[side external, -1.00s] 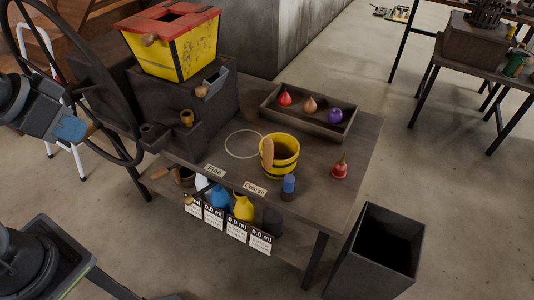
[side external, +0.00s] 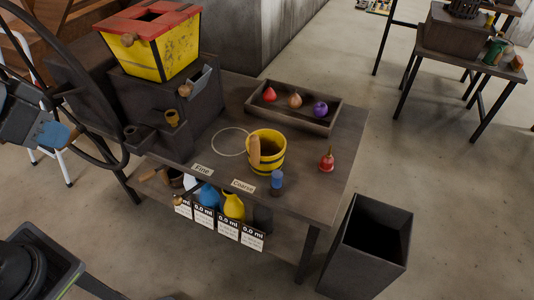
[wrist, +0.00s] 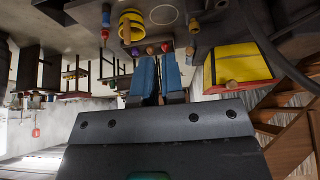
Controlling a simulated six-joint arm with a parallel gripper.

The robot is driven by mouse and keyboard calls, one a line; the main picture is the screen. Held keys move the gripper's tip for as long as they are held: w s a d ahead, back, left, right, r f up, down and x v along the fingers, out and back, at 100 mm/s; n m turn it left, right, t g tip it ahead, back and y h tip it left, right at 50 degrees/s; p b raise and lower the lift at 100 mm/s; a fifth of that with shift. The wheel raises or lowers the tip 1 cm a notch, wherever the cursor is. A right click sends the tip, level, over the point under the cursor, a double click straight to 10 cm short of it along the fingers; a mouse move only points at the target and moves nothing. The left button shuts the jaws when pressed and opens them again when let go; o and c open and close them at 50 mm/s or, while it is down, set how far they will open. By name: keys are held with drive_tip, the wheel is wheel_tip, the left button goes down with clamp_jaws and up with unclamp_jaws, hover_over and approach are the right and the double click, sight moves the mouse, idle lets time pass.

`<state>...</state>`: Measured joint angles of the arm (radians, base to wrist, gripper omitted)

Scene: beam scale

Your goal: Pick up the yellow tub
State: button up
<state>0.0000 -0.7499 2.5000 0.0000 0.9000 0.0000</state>
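The yellow tub (side external: 273,160) has dark bands and a wooden handle piece on its left side. It stands upright on the dark table, beside a pale circle drawn on the tabletop. It also shows in the wrist view (wrist: 131,18), near the top edge and partly beyond the fingertips. My gripper (side external: 62,134) is at the far left of the side view, well away from the tub, near the big dark wheel. In the wrist view its two blue-padded fingers (wrist: 160,72) lie close together with a narrow gap, with nothing seen held.
A tray (side external: 300,121) with red, brown and purple bulbs lies behind the tub. A blue cylinder (side external: 277,181) and a red bulb (side external: 327,161) stand nearby. A yellow hopper with a red rim (side external: 150,50) and the wheel (side external: 88,100) rise at left. A dark bin (side external: 362,250) stands at lower right.

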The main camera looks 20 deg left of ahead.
drive_tip(key=o, duration=0.9)
